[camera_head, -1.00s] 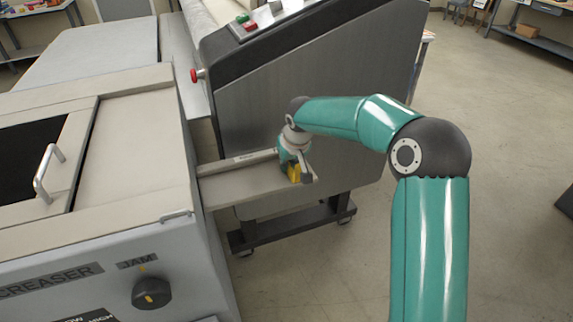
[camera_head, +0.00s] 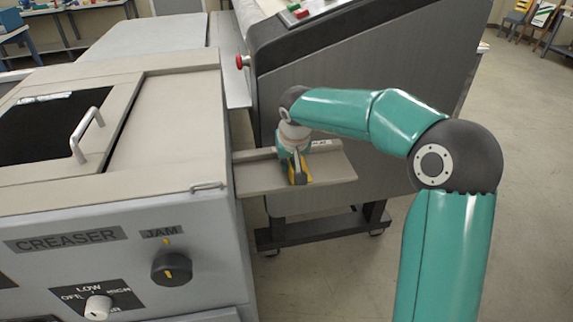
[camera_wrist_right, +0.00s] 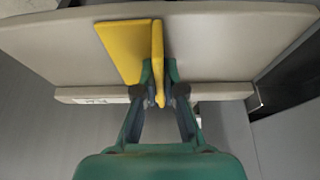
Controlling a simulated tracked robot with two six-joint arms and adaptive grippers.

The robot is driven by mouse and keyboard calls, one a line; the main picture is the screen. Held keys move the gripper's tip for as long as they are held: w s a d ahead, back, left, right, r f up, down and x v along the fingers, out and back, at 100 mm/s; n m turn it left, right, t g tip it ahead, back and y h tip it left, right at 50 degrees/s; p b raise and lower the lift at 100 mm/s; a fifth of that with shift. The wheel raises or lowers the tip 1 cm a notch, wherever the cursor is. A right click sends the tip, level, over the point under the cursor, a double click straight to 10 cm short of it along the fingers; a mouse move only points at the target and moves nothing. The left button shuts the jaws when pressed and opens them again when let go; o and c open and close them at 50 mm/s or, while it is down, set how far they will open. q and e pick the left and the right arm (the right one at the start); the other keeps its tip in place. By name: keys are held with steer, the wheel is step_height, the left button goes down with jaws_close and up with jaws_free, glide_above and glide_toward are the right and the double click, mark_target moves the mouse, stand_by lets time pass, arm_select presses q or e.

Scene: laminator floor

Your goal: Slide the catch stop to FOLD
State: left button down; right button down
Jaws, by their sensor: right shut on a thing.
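The catch stop is a yellow plate with an upright fin (camera_head: 299,173). It sits on the beige catch tray (camera_head: 335,172) that juts from the creaser's right side, about midway along the tray. My right gripper (camera_head: 293,158) reaches down over the tray's back edge. In the right wrist view the catch stop (camera_wrist_right: 120,52) lies on the tray, and my right gripper (camera_wrist_right: 159,92) is shut on its fin. A small label (camera_head: 320,143) is on the tray's back rail; its word is too small to read. My left gripper is not in view.
The grey creaser (camera_head: 120,250) with its JAM knob (camera_head: 171,268) stands at left. A large dark grey machine (camera_head: 400,210) stands close behind the tray, with a red knob (camera_head: 242,62) at its left. Open floor (camera_head: 530,180) lies at right.

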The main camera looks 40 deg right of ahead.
steer(key=shift+a, duration=0.25)
steer(key=c, duration=1.3)
jaws_free()
steer(key=shift+w+a, duration=0.1)
steer(key=shift+a, duration=0.05)
steer(key=v, duration=1.2)
steer(key=shift+d, duration=0.2)
steer(key=shift+s+f, duration=0.1)
steer(key=shift+s, duration=0.1)
